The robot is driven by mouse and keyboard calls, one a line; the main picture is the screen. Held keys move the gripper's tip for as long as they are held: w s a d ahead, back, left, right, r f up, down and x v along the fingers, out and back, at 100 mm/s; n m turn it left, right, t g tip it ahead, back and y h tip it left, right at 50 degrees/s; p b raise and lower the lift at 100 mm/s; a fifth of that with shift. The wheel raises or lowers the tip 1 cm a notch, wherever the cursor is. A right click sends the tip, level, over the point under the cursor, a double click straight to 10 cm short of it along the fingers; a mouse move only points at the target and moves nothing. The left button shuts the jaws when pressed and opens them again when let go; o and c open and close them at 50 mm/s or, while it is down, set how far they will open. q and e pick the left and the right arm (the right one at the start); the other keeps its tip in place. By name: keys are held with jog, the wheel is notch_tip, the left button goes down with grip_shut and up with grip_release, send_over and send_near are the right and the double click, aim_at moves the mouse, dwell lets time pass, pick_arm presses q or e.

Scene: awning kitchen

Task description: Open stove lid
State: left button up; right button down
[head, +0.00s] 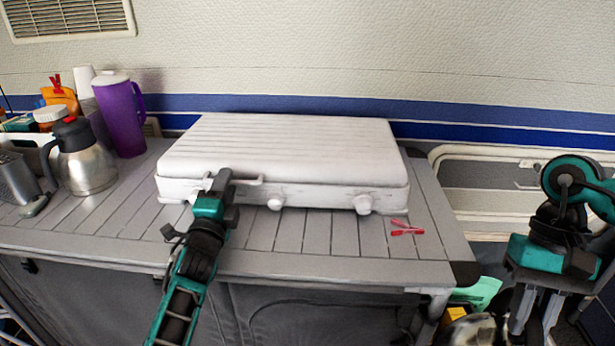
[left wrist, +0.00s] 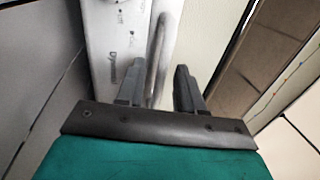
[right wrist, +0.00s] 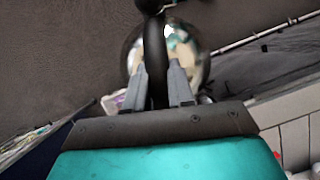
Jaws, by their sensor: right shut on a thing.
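The stove (head: 280,165) is a white box on the slatted counter, its ribbed lid (head: 285,135) lying shut. A bar handle (head: 248,181) runs along the lid's front edge and also shows in the left wrist view (left wrist: 158,45). My left gripper (head: 221,182) is at the front of this handle. In the left wrist view its fingers (left wrist: 160,85) stand apart, with the bar between or just beyond them. I cannot tell whether they touch it. My right gripper (right wrist: 161,82) is shut on a black handle (right wrist: 155,55) of a shiny round metal thing (right wrist: 185,45), low at the right.
A steel jug (head: 85,165) and a purple pitcher (head: 120,115) stand left of the stove. A red clip (head: 407,229) lies on the counter (head: 320,235) at the stove's front right. Knobs (head: 363,204) stick out of the stove's front. The wall is close behind.

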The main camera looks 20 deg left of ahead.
pick_arm(q)
grip_shut()
dwell(0.3)
dwell(1.1)
